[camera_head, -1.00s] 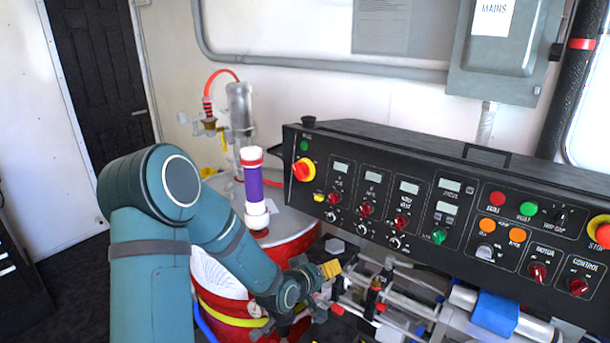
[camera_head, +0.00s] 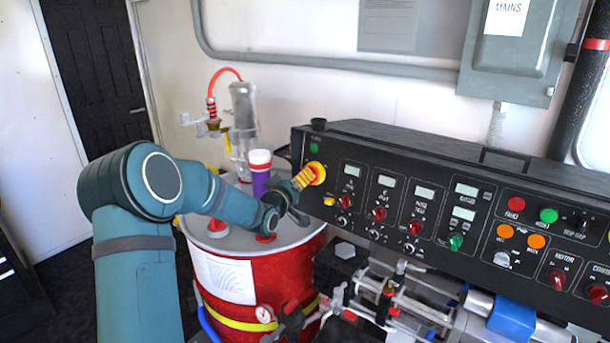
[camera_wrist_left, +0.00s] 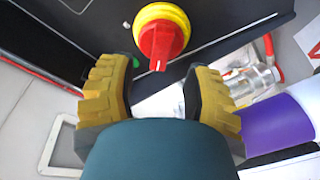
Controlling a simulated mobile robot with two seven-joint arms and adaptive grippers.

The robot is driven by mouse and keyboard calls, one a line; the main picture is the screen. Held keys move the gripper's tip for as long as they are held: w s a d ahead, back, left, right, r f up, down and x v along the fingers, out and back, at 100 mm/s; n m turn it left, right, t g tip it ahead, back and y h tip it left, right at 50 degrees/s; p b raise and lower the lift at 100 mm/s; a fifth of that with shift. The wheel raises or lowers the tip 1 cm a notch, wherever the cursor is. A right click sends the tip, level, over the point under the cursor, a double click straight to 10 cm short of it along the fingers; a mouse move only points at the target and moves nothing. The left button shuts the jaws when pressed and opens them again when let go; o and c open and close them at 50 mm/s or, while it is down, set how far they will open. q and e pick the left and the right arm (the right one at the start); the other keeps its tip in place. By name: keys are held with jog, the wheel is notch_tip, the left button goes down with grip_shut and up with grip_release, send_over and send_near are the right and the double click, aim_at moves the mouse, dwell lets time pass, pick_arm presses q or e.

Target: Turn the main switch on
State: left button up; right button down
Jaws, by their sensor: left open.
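The main switch is a red rotary knob on a yellow round plate at the left end of the black control panel. In the head view its yellow plate (camera_head: 319,172) shows just behind my left gripper (camera_head: 303,180), which covers much of the knob. In the left wrist view the red knob (camera_wrist_left: 159,42) sits ahead of and between the two yellow fingertips of my left gripper (camera_wrist_left: 155,90). These fingers are open and apart from the knob, with nothing between them. The knob's grip bar points down toward the gripper in that view. My right gripper is not in view.
The black control panel (camera_head: 470,265) carries several red, green and orange knobs and buttons to the right. A red drum (camera_head: 262,275) with a purple and white cylinder (camera_head: 260,178) stands below and left. A grey MAINS box (camera_head: 515,55) hangs on the back wall.

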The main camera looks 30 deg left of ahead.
pick_arm(q)
jog(key=shift+w+a, duration=0.15)
jog(key=shift+w, duration=1.7)
jog(key=shift+s, duration=0.1)
grip_shut()
